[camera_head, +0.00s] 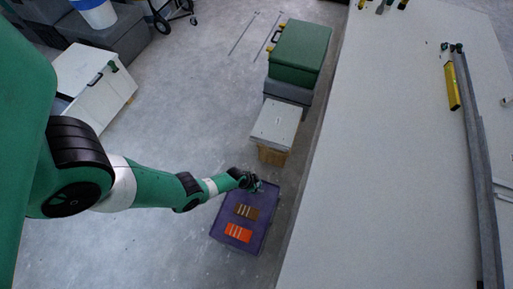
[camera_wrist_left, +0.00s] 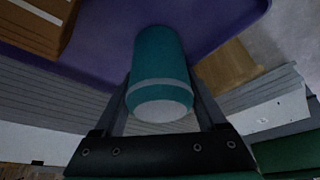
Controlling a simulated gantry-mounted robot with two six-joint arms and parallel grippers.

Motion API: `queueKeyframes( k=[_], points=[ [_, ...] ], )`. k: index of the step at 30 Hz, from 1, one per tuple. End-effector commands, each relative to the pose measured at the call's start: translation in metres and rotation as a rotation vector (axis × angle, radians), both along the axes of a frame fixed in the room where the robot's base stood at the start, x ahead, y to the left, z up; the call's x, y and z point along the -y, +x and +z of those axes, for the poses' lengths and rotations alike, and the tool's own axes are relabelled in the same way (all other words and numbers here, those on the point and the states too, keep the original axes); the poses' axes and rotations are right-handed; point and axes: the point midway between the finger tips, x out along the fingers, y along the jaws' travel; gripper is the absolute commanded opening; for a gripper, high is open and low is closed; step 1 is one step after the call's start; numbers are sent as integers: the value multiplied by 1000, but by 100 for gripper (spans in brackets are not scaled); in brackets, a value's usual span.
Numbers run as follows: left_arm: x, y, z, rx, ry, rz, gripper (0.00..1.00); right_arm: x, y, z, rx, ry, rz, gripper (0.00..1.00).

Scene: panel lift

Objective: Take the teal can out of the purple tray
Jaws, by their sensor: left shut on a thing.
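The teal can (camera_wrist_left: 160,65) has a pale band and a pale end, and fills the space between the fingers of my left gripper (camera_wrist_left: 162,92) in the left wrist view. The gripper is shut on it. In the head view my left gripper (camera_head: 256,186) is at the far end of the purple tray (camera_head: 267,222), where the can is too small to make out clearly. The tray (camera_wrist_left: 205,22) shows behind the can in the wrist view. I cannot tell whether the can touches the tray floor. My right gripper is not in view.
A brown box (camera_head: 247,212) and an orange box (camera_head: 238,232) lie in the tray. A grey-topped case (camera_head: 275,123) and a green case (camera_head: 300,50) stand beyond it. A pale raised panel (camera_head: 380,170) runs along the right. Left of the tray the floor is clear.

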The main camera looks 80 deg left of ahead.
Motion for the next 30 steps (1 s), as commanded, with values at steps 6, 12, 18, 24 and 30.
queueKeyframes(
  k=[6,12,18,24,30],
  points=[
    [0,1,30,3,1,0,4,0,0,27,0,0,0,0],
    [6,-30,78,-2,-1,4,4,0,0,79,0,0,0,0],
    [15,-86,112,-3,-3,11,4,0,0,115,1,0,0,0],
    [22,-126,125,0,-1,9,4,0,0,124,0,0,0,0],
    [25,-137,129,1,0,2,4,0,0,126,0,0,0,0]
  ],
)
